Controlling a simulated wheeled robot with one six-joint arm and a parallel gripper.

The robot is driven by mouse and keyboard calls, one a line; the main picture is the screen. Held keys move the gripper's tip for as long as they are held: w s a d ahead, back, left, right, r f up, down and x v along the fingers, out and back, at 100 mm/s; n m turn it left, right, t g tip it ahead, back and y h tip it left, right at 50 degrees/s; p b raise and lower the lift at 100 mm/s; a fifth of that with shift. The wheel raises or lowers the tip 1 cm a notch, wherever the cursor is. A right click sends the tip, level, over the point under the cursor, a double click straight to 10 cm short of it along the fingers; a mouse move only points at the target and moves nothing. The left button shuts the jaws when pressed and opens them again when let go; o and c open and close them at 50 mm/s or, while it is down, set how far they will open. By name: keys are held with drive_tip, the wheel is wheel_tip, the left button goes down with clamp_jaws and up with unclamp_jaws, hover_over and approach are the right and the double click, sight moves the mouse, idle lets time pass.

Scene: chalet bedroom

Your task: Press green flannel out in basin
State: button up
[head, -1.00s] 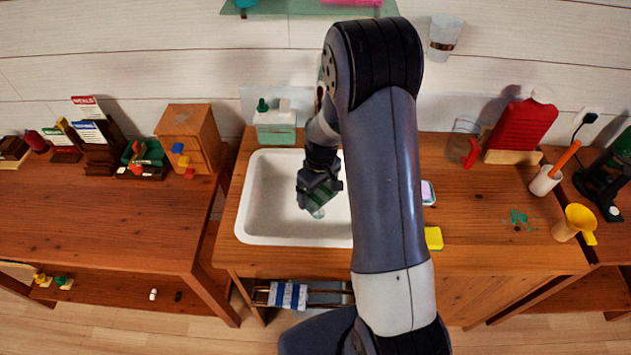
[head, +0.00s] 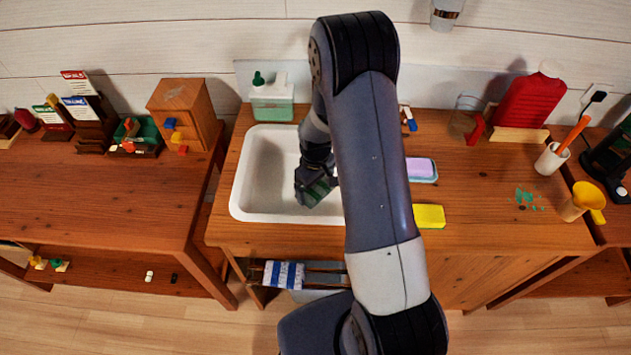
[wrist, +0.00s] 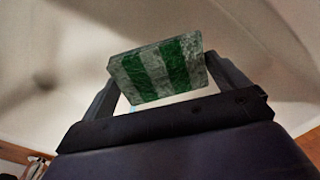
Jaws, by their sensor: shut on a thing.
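The green flannel (wrist: 158,70) is a flat pad with green and pale grey stripes. In the wrist view it is clamped between the two fingers of my gripper (wrist: 165,85). In the head view my gripper (head: 316,190) is down inside the white basin (head: 257,170), towards its right side, with a bit of the green flannel (head: 319,187) showing at the fingers. Pale basin surface fills the background of the wrist view. I cannot tell whether the flannel touches the basin. My arm hides the basin's right edge.
A green-and-white soap dispenser (head: 271,100) stands behind the basin. Right of my arm are a yellow sponge (head: 429,216), a lilac soap dish (head: 421,168) and a glass jug (head: 464,120). A blue-striped towel (head: 284,275) hangs below. The right counter's front is mostly clear.

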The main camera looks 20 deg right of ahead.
sight(315, 197)
drive_tip(key=shift+f+b, duration=1.4)
drive_tip(key=shift+f, duration=1.5)
drive_tip(key=shift+f+b, duration=0.55)
drive_tip(key=shift+f, duration=0.05)
drive_tip(key=shift+s+f+b, duration=0.1)
drive_tip(key=shift+f+b, duration=0.05)
drive_tip(key=shift+b, duration=0.15)
idle(0.6)
drive_tip(key=shift+r+p, duration=4.25)
drive_tip(key=shift+r, duration=3.4)
